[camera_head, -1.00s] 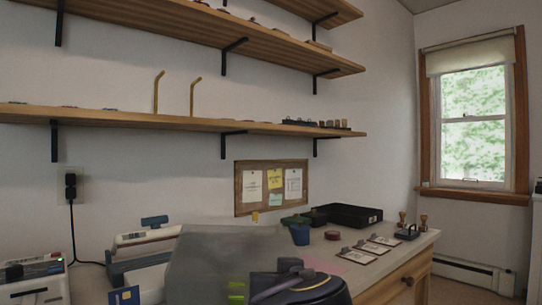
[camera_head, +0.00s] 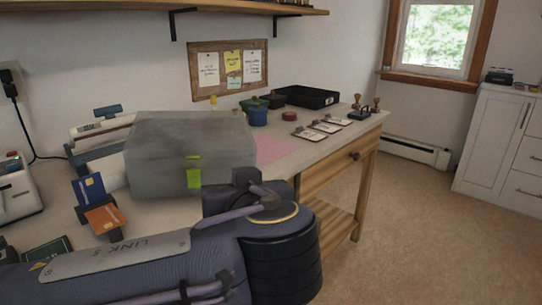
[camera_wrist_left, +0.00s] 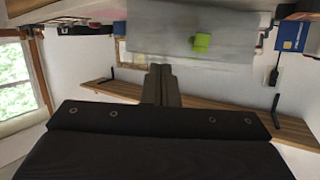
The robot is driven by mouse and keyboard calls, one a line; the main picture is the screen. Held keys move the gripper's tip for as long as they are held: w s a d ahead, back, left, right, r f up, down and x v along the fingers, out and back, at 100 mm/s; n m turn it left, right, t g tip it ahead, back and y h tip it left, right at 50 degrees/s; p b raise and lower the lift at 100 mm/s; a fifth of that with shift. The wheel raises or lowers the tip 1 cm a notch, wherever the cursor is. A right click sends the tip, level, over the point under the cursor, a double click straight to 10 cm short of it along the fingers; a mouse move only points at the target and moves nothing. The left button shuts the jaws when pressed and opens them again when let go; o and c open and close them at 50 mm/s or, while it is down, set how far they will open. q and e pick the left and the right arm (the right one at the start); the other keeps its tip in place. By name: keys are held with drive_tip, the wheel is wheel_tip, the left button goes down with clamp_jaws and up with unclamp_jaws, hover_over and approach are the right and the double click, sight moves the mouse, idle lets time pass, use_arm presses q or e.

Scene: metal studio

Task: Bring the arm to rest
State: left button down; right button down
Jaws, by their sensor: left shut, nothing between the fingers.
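My left arm (camera_head: 130,275) crosses the bottom of the head view, with its dark joint in front of the bench. My left gripper is not clearly seen there. In the left wrist view my left gripper (camera_wrist_left: 160,70) shows its two dark fingers together, shut and empty. That view appears upside down, with the grey case (camera_wrist_left: 195,40) beyond the fingertips. My right gripper is in neither view.
The grey translucent case (camera_head: 190,145) with a green latch stands on the bench (camera_head: 345,128). Blue and orange cards (camera_head: 105,218) are at its left. A black tray (camera_head: 306,96) and stamps (camera_head: 360,112) stand farther back. The floor (camera_head: 420,220) at right is clear.

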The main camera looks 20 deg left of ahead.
use_arm(q)
drive_tip(key=s+a+f+m+g+h, duration=0.1)
drive_tip(key=s+a+f+g+h, duration=0.15)
drive_tip(key=f, duration=0.45)
drive_tip(key=s+a+f+m+g+h, duration=0.2)
drive_tip(key=s+f+g, duration=0.15)
drive_tip(key=f, duration=0.35)
drive_tip(key=s+a+f+m+g+h, duration=0.15)
drive_tip(key=s+f, duration=0.25)
drive_tip(key=f, duration=0.4)
drive_tip(key=s+d+f+h, duration=0.3)
drive_tip(key=s+f+h, duration=0.1)
drive_tip(key=f+h, duration=0.15)
wheel_tip(320, 180, up, 37)
drive_tip(key=d+p, duration=0.1)
drive_tip(key=p, duration=3.5)
drive_tip(key=shift+r+t+h, duration=0.15)
drive_tip(key=shift+t+h, duration=0.2)
drive_tip(key=shift+t, duration=0.1)
